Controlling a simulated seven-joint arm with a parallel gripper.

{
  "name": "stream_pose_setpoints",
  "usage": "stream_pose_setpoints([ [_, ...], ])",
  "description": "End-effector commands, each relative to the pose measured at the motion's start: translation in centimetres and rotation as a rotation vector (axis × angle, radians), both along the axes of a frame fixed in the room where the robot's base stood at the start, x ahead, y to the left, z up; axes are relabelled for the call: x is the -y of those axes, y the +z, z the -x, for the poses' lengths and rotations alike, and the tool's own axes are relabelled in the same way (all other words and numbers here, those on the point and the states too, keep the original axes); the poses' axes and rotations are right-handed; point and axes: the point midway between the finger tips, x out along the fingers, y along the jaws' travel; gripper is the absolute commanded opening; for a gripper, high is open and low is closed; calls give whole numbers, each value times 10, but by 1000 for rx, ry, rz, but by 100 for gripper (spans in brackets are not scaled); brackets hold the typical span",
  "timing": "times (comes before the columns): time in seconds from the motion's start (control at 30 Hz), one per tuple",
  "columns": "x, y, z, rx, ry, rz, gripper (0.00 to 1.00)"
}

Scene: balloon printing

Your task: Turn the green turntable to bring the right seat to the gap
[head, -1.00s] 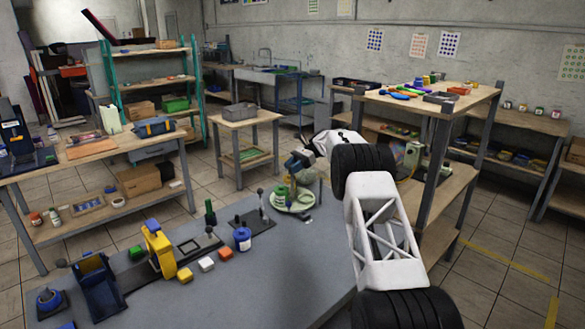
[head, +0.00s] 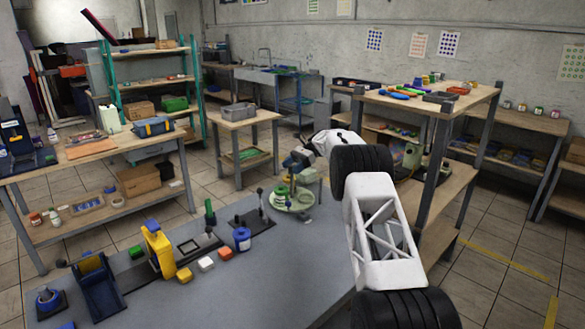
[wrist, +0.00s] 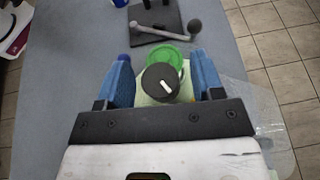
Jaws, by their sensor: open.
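The pale green round turntable (head: 297,204) stands at the far right end of the grey bench in the head view, with green parts on top. My gripper (head: 300,168) is just above it, partly hidden by my arm. In the wrist view my gripper (wrist: 163,72) is open, with a blue finger on each side. A dark round knob with a white mark (wrist: 158,86) shows between the fingers, with gaps at both sides. A bright green disc (wrist: 168,56) lies beyond it. The seats and the gap cannot be told apart here.
A black plate with a ball-ended lever (wrist: 165,24) stands beyond the turntable. In the head view a blue pot (head: 242,238), a yellow device (head: 160,250) and coloured blocks stand farther left. A wooden shelf unit (head: 440,110) rises at the right. The bench's front middle is clear.

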Motion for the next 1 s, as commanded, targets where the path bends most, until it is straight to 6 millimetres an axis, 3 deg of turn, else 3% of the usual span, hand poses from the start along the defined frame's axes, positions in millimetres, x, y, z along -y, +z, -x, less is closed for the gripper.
stream_pose_setpoints([
  [0.27, 0, 9, 0, 0, 0, 0, 61],
  [0.5, 0, 37, 0, 2, 0, -1, 61],
  [1.0, 6, 39, 32, 0, 0, 0, 61],
])
